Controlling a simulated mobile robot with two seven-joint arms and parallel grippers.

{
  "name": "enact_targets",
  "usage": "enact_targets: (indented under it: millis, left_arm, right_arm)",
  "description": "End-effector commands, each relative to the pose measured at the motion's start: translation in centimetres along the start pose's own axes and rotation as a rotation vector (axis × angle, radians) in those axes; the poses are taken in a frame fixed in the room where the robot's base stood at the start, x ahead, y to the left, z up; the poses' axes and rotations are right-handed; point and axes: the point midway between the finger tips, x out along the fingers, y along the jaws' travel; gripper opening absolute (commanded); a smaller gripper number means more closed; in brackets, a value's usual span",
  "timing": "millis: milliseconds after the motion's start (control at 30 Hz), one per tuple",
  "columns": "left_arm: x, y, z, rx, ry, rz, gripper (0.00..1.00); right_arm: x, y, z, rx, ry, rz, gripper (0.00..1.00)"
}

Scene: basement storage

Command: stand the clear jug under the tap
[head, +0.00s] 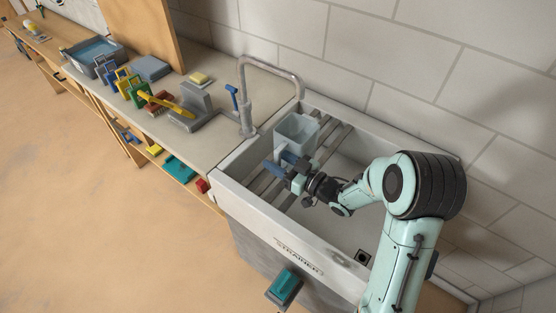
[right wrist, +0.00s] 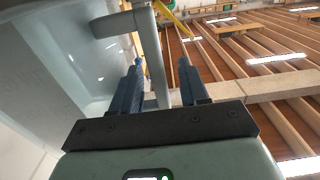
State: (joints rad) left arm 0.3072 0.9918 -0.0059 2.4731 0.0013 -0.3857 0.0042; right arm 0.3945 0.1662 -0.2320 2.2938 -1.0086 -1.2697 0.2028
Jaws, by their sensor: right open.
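The clear jug (head: 297,130) stands upright on the slats across the sink, open top up. The tap (head: 270,68) rises at the sink's left edge, and its spout end is just above the jug's far rim in the head view. My right gripper (head: 285,164) is at the jug's near side, by the handle. In the right wrist view, the jug's wall (right wrist: 60,60) fills the left, and the handle (right wrist: 158,60) passes between the open fingers of the right gripper (right wrist: 160,85). Whether a finger touches the handle I cannot tell. My left gripper is not in view.
The sink (head: 262,205) has slats (head: 338,137) across its left part; its right part is open. A counter (head: 195,145) on the left carries a grey block (head: 195,108), a sponge (head: 199,78) and colourful tools. A tiled wall stands behind.

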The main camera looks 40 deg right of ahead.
Motion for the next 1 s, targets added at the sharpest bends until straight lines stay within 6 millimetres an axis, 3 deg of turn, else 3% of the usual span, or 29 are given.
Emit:
enact_targets:
  millis: [67, 400, 600, 767, 1000]
  left_arm:
    - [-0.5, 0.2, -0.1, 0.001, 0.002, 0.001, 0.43]
    - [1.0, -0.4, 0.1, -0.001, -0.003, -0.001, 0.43]
    - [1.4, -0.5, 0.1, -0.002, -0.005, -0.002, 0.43]
    - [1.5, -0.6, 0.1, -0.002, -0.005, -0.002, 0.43]
    - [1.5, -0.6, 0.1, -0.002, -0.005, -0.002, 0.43]
  right_arm:
    - [-0.2, 0.1, -0.5, 0.0, 0.0, 0.002, 0.44]
    - [-7.4, 0.1, -0.1, 0.0, -0.001, 0.006, 0.44]
    - [-10.7, 0.1, -0.1, 0.001, -0.001, 0.003, 0.44]
    - [-11.9, 0.0, -0.2, 0.001, 0.0, 0.002, 0.44]
    - [-12.1, 0.0, -0.2, 0.001, 0.0, 0.0, 0.44]
